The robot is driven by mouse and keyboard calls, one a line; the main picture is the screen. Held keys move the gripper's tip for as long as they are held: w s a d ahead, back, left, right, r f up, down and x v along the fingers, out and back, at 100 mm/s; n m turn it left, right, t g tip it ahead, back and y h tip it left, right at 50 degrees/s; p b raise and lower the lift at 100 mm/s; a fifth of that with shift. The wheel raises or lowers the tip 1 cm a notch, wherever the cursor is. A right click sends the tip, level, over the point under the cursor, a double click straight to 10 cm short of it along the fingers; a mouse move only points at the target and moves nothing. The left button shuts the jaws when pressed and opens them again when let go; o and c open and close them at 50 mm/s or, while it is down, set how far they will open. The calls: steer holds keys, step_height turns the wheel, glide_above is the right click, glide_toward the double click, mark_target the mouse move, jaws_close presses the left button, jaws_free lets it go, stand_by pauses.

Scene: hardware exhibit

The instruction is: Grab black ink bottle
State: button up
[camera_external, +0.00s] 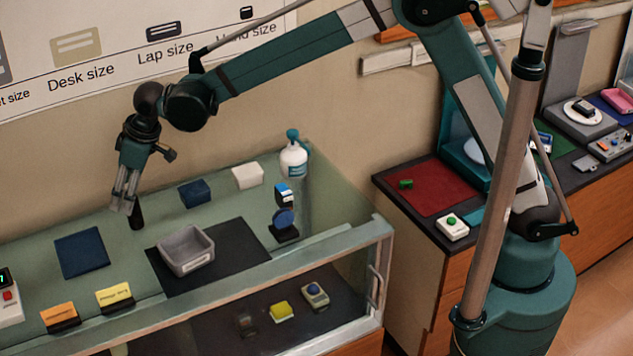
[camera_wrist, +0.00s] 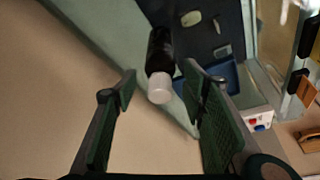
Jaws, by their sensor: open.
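A black bottle (camera_wrist: 160,52) with a white cap (camera_wrist: 159,88) shows in the wrist view, ahead of and between the fingers of my gripper (camera_wrist: 160,85). The fingers are spread, with a gap on both sides of the bottle, and I see no contact. In the outside view my gripper (camera_external: 124,205) points down over the left part of the glass-topped counter (camera_external: 120,218). A dark upright shape, probably the black bottle (camera_external: 137,215), stands right by the fingertips, partly hidden by them.
A grey bin (camera_external: 186,251) sits on a black mat (camera_external: 238,262) to the right. A dark blue pad (camera_external: 82,251) lies to the left, and a blue block (camera_external: 195,193), a white block (camera_external: 247,175) and a white pump bottle (camera_external: 293,160) stand toward the wall.

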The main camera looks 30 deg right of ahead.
mark_target(136, 222)
steer(key=shift+x, duration=1.95)
steer(key=shift+d, duration=0.1)
steer(key=c, duration=1.1)
